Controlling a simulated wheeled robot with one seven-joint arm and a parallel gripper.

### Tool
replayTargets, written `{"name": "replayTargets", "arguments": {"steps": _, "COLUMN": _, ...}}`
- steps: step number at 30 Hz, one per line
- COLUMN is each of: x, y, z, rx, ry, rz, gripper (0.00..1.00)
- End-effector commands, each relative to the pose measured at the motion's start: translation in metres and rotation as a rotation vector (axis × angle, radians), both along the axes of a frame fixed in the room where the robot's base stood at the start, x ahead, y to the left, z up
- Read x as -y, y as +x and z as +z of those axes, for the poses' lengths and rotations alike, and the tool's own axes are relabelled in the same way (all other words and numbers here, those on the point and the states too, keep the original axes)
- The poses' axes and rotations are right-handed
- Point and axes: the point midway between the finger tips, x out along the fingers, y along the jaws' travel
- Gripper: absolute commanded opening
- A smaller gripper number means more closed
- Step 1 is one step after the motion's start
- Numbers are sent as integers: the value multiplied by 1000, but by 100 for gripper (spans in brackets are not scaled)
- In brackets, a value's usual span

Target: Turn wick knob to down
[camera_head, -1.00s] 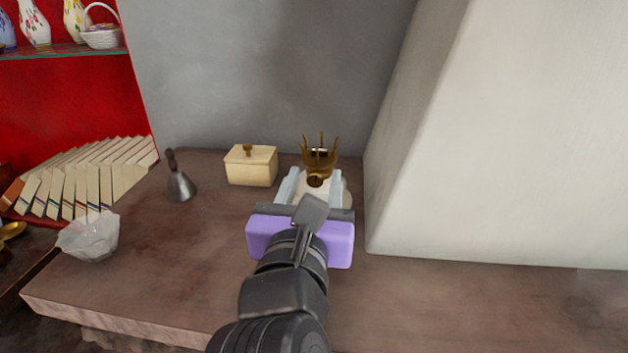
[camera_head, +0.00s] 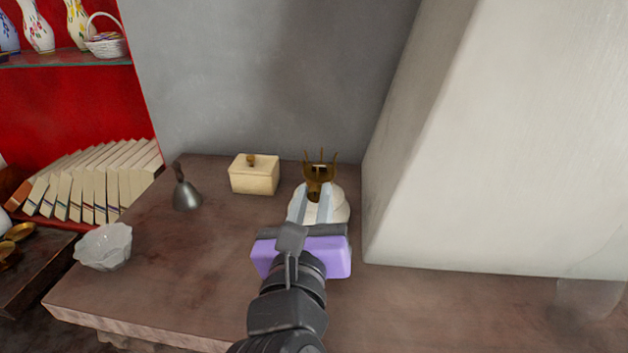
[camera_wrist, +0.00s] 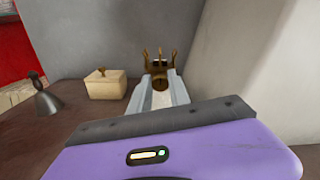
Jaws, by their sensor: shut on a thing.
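An oil lamp with a rounded white base (camera_head: 338,208) and a brass pronged burner (camera_head: 320,168) stands upright on the stone ledge. Its small brass wick knob (camera_head: 314,195) faces me, and also shows in the wrist view (camera_wrist: 160,85). My gripper (camera_head: 314,193) reaches over the front of the white base. Its two pale fingers are close together and shut on the wick knob. In the wrist view the fingertips (camera_wrist: 160,80) are on either side of the knob. The fingers and purple gripper body hide part of the lamp's base.
A cream lidded box (camera_head: 254,176) stands left of the lamp. A grey hand bell (camera_head: 186,190) and a white bowl (camera_head: 104,247) are further left. A large white slanted wall (camera_head: 480,150) rises close on the right. The grey wall is behind.

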Motion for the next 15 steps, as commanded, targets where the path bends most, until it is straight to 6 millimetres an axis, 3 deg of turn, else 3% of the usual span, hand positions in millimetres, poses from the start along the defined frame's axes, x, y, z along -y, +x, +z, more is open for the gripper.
{"name": "replayTargets", "arguments": {"steps": 15, "x": 0, "y": 0, "z": 0, "rx": -10, "ry": -55, "rz": 0, "gripper": 0}}
